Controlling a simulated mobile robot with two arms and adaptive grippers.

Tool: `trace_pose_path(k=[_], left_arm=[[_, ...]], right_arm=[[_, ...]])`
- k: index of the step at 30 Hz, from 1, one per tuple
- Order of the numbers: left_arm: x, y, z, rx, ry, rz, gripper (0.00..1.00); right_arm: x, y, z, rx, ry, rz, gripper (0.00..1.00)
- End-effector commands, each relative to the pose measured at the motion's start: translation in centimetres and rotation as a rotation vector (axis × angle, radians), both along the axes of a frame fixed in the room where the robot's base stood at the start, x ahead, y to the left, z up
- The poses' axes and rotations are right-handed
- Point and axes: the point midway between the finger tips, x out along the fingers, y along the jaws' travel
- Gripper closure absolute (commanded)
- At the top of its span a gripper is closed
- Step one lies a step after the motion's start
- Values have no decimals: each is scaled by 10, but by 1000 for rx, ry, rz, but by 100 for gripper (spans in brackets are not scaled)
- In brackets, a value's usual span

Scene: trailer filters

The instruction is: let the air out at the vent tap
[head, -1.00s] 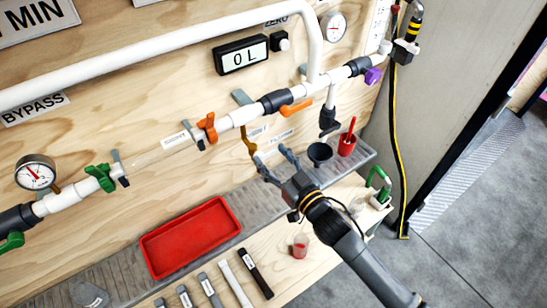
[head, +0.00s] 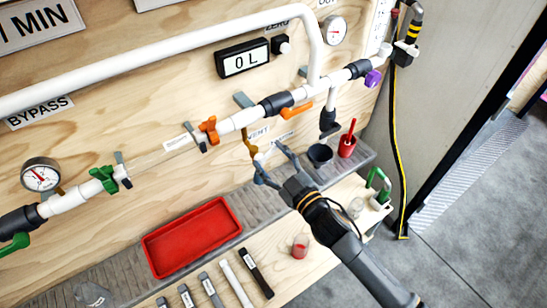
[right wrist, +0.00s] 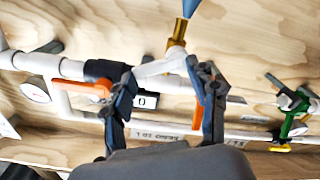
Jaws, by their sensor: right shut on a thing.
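The vent tap is on the brass vent pipe (head: 249,143) that hangs below the white main pipe, by the VENT label. Its white lever (head: 265,154) shows between the fingertips of my right gripper (head: 271,163). In the right wrist view the white lever (right wrist: 162,68) lies between the two fingers of my right gripper (right wrist: 166,84), below the brass stem (right wrist: 177,38). The gripper is shut on this lever. The fingers hide part of the tap. My left gripper is not in view.
An orange handle (head: 297,112) sits on the pipe just above. A red tray (head: 192,237) lies on the ledge at left. The display (head: 243,60) reads 0 L.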

Motion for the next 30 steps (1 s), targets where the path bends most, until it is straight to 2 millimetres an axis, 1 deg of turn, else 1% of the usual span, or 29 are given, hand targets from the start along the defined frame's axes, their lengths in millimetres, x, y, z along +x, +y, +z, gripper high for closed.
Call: trace_pose_path(k=[6,18,24,30], left_arm=[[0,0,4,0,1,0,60],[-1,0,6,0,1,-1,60],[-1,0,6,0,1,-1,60],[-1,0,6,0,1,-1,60]], right_arm=[[-2,4,5,-172,-117,0,73],[-7,11,8,-480,-324,0,73],[-9,14,8,-606,-407,0,73],[-10,16,7,-694,-466,0,73]])
